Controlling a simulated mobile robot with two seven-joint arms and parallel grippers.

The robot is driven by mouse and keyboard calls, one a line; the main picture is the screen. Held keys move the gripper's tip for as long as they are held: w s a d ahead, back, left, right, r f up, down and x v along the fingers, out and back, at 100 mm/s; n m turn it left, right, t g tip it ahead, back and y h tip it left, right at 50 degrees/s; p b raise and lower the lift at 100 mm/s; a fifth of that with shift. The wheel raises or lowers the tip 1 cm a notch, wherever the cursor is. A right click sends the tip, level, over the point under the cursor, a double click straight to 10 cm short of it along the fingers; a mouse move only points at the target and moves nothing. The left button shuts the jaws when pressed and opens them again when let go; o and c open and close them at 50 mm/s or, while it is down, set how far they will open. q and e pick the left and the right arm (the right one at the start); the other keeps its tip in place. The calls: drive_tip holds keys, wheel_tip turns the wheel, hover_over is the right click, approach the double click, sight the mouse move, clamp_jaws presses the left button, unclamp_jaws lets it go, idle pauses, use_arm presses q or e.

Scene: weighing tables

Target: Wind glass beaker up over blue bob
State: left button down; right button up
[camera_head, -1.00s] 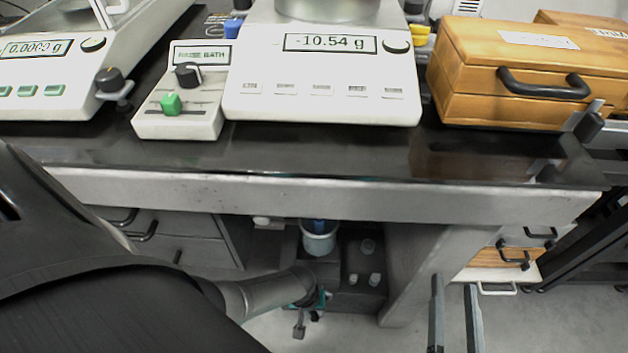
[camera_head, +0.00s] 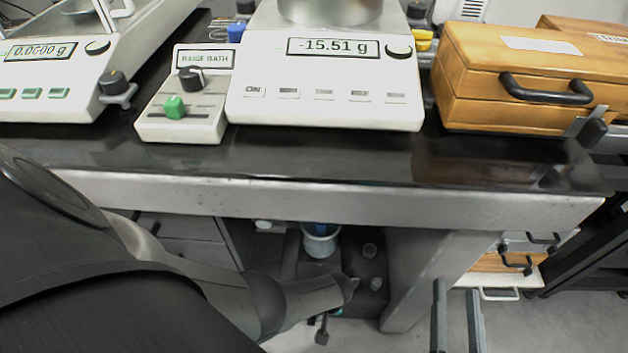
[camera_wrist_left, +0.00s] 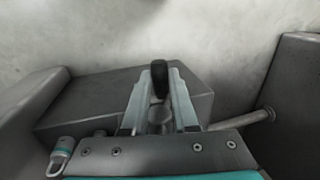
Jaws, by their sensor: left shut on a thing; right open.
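The glass beaker (camera_head: 320,245) stands on the dark unit under the bench, with a pale rim. The blue bob (camera_head: 320,229) shows at the beaker's mouth; its lower part is hidden, so I cannot tell how deep it sits. My left gripper (camera_wrist_left: 160,98) is shut on a black crank knob (camera_wrist_left: 160,75), which stands between its fingers in the left wrist view. In the head view my left wrist hides most of that gripper, in front of the dark unit below the beaker. My right gripper (camera_head: 456,292) is open and empty, right of the unit.
The balance (camera_head: 320,104) above reads -15.51 g. A control box (camera_head: 182,122) marked RAISE BATH has a green knob. A wooden case (camera_head: 540,75) stands right on the bench. The bench front edge (camera_head: 340,203) overhangs the beaker. Drawers (camera_head: 505,262) stand lower right.

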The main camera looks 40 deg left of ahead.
use_arm(q)
drive_tip(key=shift+s, duration=0.1)
drive_tip(key=c, duration=0.7)
unclamp_jaws()
drive_tip(key=shift+r, duration=0.1)
